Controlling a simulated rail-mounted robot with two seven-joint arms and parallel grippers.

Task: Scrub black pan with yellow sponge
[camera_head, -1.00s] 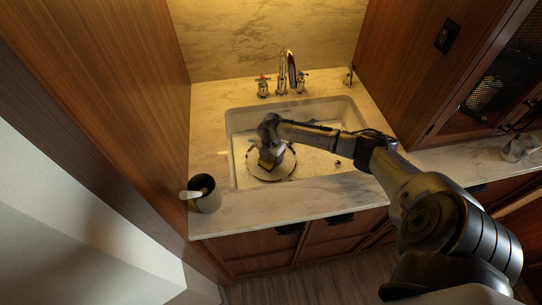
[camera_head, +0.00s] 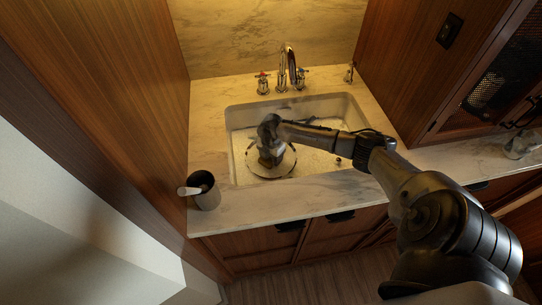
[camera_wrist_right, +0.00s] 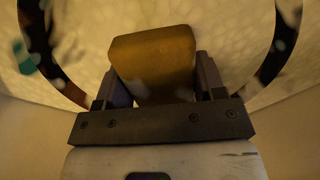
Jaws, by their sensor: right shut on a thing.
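The pan (camera_head: 283,169) lies in the sink, with a pale-looking inside and a dark rim. Its dark rim (camera_wrist_right: 272,55) curves along both sides of the right wrist view. My right gripper (camera_head: 269,157) points down over the pan, inside its rim. It is shut on the yellow sponge (camera_wrist_right: 153,60), which sits between both fingers in the right wrist view. The sponge's contact with the pan bottom is hidden. My left gripper is not in view.
The sink (camera_head: 354,119) walls surround the pan, with a faucet (camera_head: 290,66) and taps behind. A grey cup (camera_head: 206,194) with a pale handle-like piece stands on the counter (camera_head: 300,199) at left. A glassy object (camera_head: 521,145) sits far right.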

